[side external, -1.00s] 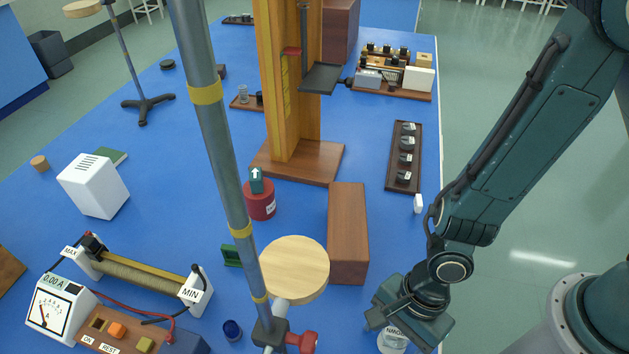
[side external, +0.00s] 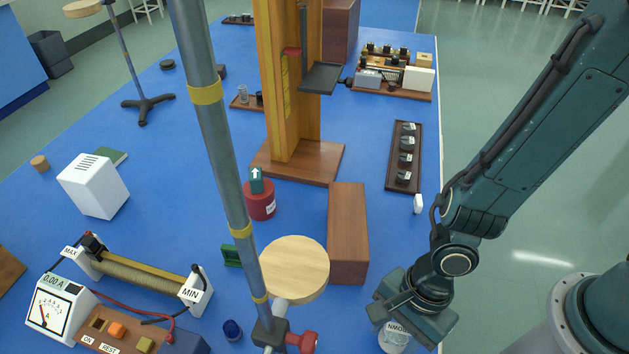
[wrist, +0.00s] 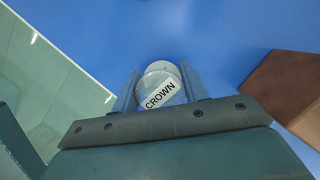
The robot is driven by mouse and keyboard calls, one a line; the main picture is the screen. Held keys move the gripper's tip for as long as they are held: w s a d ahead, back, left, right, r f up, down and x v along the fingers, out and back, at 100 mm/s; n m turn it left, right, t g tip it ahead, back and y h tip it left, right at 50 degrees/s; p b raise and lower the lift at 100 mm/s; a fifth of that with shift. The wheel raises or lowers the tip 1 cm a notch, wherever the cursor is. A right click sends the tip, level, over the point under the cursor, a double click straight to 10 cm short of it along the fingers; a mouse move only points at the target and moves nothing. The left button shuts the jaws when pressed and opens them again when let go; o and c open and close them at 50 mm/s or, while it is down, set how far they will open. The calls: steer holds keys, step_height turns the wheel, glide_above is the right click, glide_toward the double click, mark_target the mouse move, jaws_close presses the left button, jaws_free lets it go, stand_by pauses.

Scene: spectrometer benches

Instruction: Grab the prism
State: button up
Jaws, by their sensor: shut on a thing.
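A pale, rounded glass-like piece (wrist: 158,70) with a white "CROWN" label sits between the two fingers of my gripper (wrist: 160,84) in the wrist view. I take it for the prism, though its full shape is hidden by the label and fingers. My gripper is shut on it, one finger on each side. In the side view, the piece (side external: 395,341) shows at the bottom edge below my gripper (side external: 393,318), its label upside down. I cannot tell whether its underside touches the blue bench.
A brown wooden block (side external: 347,235) stands left of my gripper, also at right in the wrist view (wrist: 285,95). A dark tray of knobs (side external: 404,157) lies farther back. The bench's right edge is close.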

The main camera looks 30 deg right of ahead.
mark_target(397, 330)
step_height(397, 330, up, 18)
steer(key=shift+r, duration=0.2)
stand_by(0.6)
stand_by(0.5)
